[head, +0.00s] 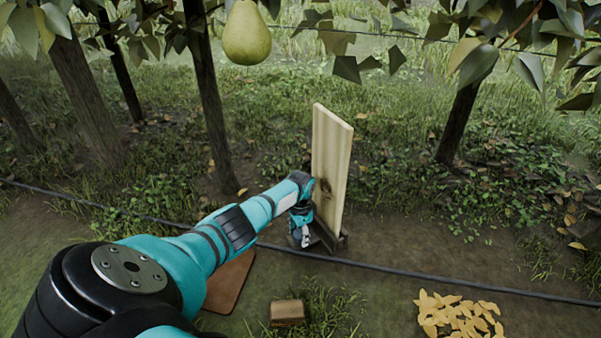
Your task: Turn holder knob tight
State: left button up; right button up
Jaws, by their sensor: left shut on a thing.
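A pale wooden board (331,165) stands upright in a dark holder (335,241) on the ground, right of the middle of the head view. My left gripper (303,240) is low at the holder's left side, beside the board's foot, at the end of my teal arm. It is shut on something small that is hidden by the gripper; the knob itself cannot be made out. My right gripper is not in view.
A thin black hose (420,275) runs across the ground past the holder. A brown mat (229,281), a small wooden block (287,312) and a pile of yellow leaves (458,315) lie nearer. A pear (247,33) hangs above. Tree trunks (207,95) stand behind.

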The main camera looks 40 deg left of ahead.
aim_at(301, 233)
pick_arm(q)
jog(key=m, duration=0.4)
jog(key=shift+m, duration=1.9)
jog(key=o, duration=1.2)
jog(key=shift+c, duration=0.2)
notch_tip(301, 233, up, 12)
